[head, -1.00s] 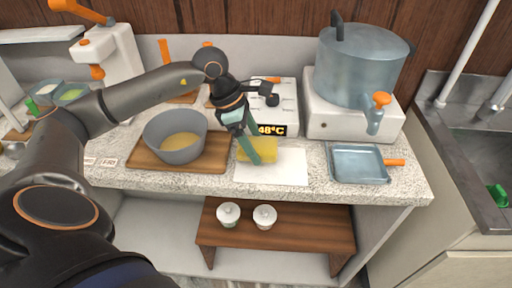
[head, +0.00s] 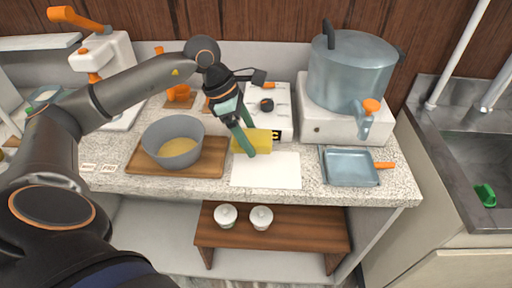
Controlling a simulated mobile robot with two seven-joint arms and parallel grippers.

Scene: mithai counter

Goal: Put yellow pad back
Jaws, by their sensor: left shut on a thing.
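The yellow pad (head: 261,142) is a small yellow block near the middle of the counter, at the back edge of a white sheet (head: 266,172). My left gripper (head: 248,142) comes down from above with its green fingers at the pad's left part, and it is shut on the pad. One finger crosses the front of the pad and hides part of it. I cannot tell whether the pad touches the counter. My right gripper is not in view.
A grey bowl (head: 174,153) with yellow contents stands on a wooden board (head: 215,160) to the left. A white device (head: 281,99) is behind the pad. A blue-grey tray (head: 350,167) and a large pot (head: 350,72) are to the right. Two lidded cups (head: 226,216) stand on the lower shelf.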

